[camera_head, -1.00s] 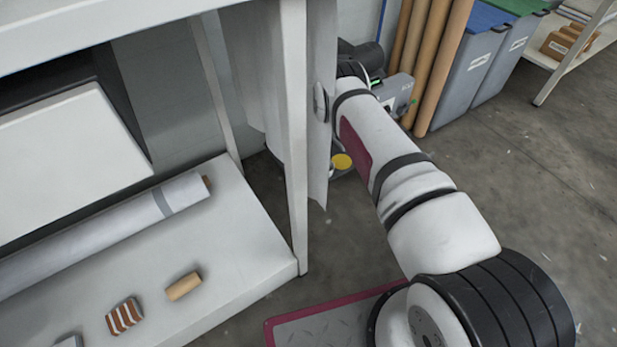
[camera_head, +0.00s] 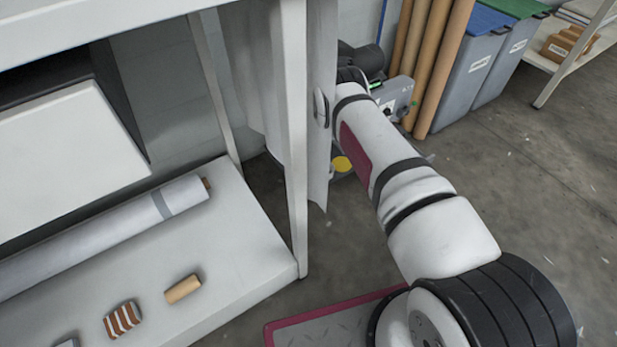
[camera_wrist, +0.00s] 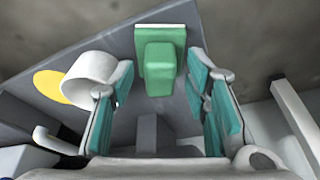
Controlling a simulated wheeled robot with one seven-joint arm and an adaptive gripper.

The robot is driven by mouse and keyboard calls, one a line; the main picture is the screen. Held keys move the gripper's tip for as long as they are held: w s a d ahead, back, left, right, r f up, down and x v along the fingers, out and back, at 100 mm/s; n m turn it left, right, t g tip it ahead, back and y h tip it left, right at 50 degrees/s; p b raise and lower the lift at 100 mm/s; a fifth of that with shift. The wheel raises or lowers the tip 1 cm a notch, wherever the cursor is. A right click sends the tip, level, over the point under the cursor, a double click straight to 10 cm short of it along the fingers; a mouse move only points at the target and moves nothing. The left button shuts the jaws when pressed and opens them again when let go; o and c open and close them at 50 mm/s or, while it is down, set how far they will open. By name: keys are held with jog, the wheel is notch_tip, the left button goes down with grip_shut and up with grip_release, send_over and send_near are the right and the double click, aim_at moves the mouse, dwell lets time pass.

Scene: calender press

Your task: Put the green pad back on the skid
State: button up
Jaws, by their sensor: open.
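In the wrist view the green pad (camera_wrist: 160,62), a green block with a pale-edged plate at its far end, lies over a grey flat surface (camera_wrist: 210,20). I cannot tell whether this surface is the skid. My gripper (camera_wrist: 160,78) is open, with one teal-lined finger on each side of the pad. There seems to be a gap on both sides; contact is not clear. In the head view the pad is hidden, and my arm reaches toward a grey machine (camera_head: 398,92) beyond the white curtain.
A white cylinder (camera_wrist: 90,78) and a yellow disc (camera_wrist: 48,86) are left of my gripper. The yellow disc also shows in the head view (camera_head: 341,164). A white frame post (camera_head: 295,150) and curtain (camera_head: 318,120) stand close to my arm. Brown tubes (camera_head: 437,70) stand behind.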

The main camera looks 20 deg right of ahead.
jog(key=p+v, duration=0.5)
jog(key=v, duration=0.7)
